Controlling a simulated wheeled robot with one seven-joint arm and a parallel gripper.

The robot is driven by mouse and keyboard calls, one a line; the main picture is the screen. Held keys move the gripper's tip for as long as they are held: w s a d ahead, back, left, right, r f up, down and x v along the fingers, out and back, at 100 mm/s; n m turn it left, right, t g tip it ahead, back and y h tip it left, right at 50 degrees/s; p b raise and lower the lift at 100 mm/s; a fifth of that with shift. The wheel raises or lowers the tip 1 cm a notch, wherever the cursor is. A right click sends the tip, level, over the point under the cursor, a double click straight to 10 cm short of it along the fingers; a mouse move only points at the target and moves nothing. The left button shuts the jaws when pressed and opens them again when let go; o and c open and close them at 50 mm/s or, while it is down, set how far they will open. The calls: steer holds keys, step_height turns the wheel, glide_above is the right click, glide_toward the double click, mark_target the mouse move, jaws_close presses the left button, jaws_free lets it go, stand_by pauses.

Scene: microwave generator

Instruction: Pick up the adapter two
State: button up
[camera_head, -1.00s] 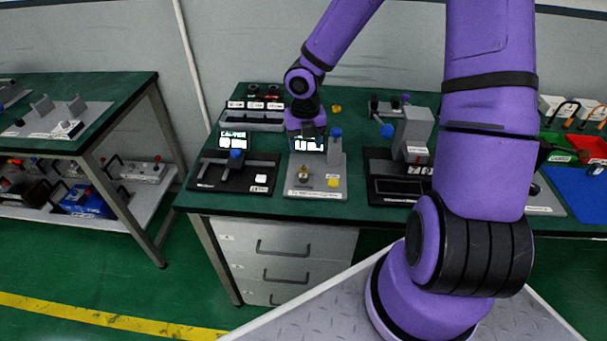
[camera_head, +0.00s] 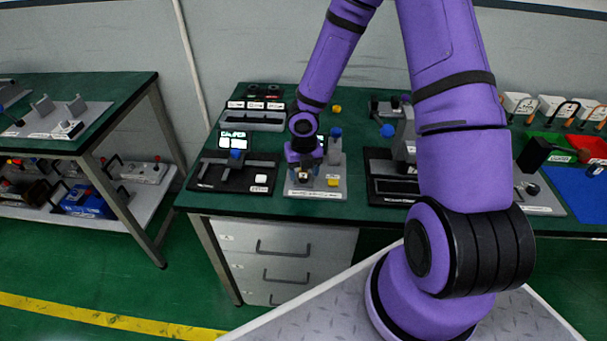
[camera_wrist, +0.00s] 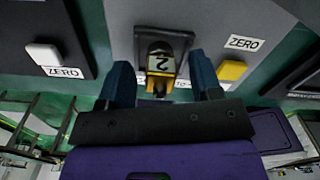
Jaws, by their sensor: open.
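Adapter two (camera_wrist: 159,65) is a small dark and yellow block with a label "2". It sits at a dark square frame on the grey station (camera_head: 330,186). My gripper (camera_wrist: 161,76) is open, with one blue finger on each side of the adapter in the wrist view and no clear contact. In the head view my gripper (camera_head: 305,170) is low over the front left of the station and largely hides the adapter.
A yellow button (camera_wrist: 232,71) labelled ZERO is right of the adapter. A white button (camera_wrist: 44,55) is on the black station to the left. A post with a blue knob (camera_head: 335,132) stands behind my gripper. A black caliper stand (camera_head: 222,178) is to the left.

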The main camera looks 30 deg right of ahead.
steer(key=shift+f, duration=0.45)
jaws_close()
